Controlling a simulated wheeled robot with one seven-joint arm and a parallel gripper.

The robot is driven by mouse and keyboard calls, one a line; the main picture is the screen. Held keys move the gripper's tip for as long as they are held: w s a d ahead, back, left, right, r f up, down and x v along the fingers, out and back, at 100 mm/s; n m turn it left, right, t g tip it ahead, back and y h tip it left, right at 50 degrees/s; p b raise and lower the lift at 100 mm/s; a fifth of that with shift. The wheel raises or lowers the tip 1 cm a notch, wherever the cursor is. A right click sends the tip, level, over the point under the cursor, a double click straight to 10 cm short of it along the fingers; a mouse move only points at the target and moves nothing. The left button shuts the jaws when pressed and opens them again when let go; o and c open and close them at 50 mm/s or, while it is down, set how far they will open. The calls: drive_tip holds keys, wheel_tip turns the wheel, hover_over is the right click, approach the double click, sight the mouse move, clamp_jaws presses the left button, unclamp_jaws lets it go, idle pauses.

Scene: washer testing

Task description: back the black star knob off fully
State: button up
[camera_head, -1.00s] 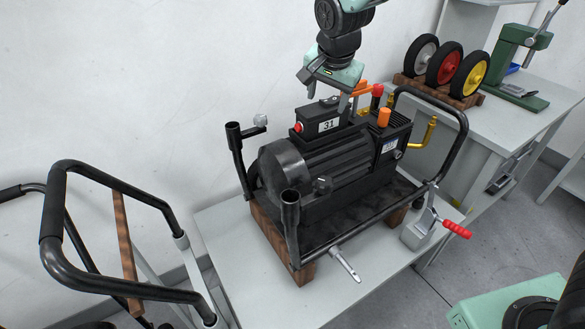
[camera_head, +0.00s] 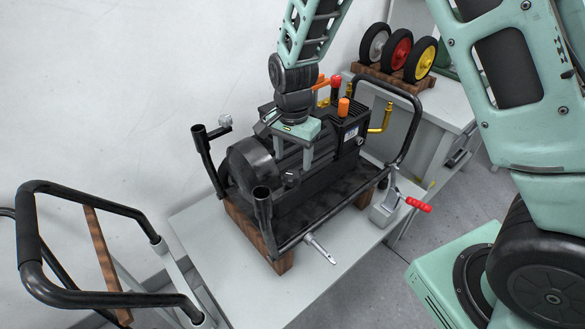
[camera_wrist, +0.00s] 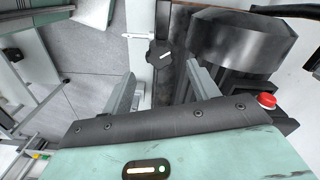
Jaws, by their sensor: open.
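The black star knob (camera_head: 291,179) sticks out from the near side of the dark motor unit (camera_head: 255,165), low and close to the front black rail. It also shows in the wrist view (camera_wrist: 159,54), with a pale bar or mark on its face. My gripper (camera_head: 300,158) is open and empty, pointing down over the motor's near side, just above the knob. In the wrist view its two fingers (camera_wrist: 163,88) stand on either side of the knob's line, and the knob appears beyond the tips, apart from them. One finger is partly hidden in the head view.
The unit sits in a black tube frame (camera_head: 415,125) on wooden blocks over a grey table (camera_head: 200,235). Red and orange capped parts (camera_head: 336,82) rise behind my gripper. A red-handled clamp (camera_head: 418,205) is at right. A black-handled cart (camera_head: 90,195) stands left.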

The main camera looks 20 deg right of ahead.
sight(293, 174)
drive_tip(key=shift+f+p, duration=0.4)
drive_tip(key=shift+f, duration=2.4)
drive_tip(key=c, duration=1)
